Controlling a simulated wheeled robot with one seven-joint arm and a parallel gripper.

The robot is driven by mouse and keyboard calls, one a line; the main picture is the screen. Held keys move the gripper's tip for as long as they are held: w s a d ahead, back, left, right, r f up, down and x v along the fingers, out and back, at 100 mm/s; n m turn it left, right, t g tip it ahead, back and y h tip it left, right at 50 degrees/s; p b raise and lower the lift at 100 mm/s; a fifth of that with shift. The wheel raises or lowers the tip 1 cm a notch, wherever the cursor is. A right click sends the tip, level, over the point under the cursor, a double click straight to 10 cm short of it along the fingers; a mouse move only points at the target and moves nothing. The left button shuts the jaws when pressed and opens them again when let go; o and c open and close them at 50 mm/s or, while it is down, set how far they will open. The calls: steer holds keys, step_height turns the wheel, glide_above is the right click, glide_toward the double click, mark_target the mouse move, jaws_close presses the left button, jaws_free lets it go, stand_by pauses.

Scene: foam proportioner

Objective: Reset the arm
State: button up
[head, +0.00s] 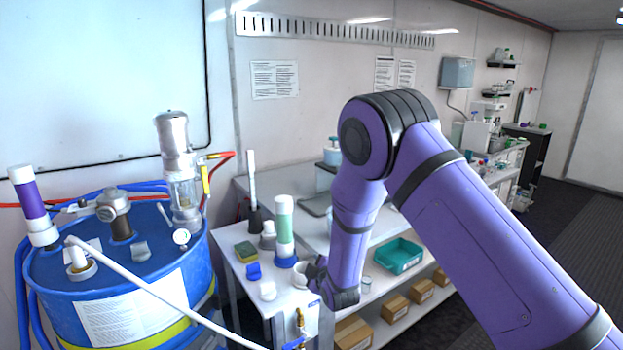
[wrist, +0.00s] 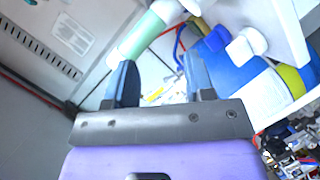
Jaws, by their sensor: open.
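My purple arm reaches in from the right of the head view and bends down over the small white bench. In the wrist view my gripper (wrist: 161,78) has its two dark blue fingers spread apart, with nothing held between them. A white and pale green cylinder (wrist: 138,40) shows beyond the left finger. In the head view that cylinder (head: 284,222) stands upright on a blue base on the bench, left of my wrist. The fingers are hard to make out in the head view.
A blue drum (head: 52,303) with fittings, hoses and a slanting white pipe (head: 150,288) stands at the left. A brush (head: 254,215), a sponge (head: 245,252) and small caps sit on the bench (head: 232,238). A teal tray (head: 398,256) lies behind my forearm. Dark floor (head: 575,235) is open at the right.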

steer(key=s+d+r+m+g+h, duration=0.1)
steer(key=s+d+r+m, duration=0.1)
steer(key=d+r, duration=0.35)
steer(key=s+d+r+m+g, duration=0.1)
steer(key=d+r+m, duration=0.15)
steer(key=r, duration=0.65)
steer(key=s+d+r+m+g+h, duration=0.1)
steer(key=s+d+r+m, duration=0.1)
steer(key=d+r, duration=0.35)
steer(key=s+d+r+m+g+h, duration=0.1)
steer(key=s+d+r+m, duration=0.1)
steer(key=s+d+r, duration=0.3)
steer(key=s+d+r+m+g, duration=0.1)
steer(key=s+d+r, duration=0.1)
steer(key=s+r, duration=0.5)
steer(key=s+d+r+m+g, duration=0.1)
steer(key=s+d+r+m, duration=0.1)
steer(key=s, duration=1)
steer(key=s+d+r+m+g+h, duration=0.1)
steer(key=s+d+m, duration=0.3)
steer(key=s, duration=0.9)
steer(key=d+g, duration=0.1)
steer(key=d, duration=0.1)
steer(key=shift+s+d+r+h, duration=0.2)
steer(key=shift+d+r+h, duration=0.1)
steer(key=shift+r, duration=0.05)
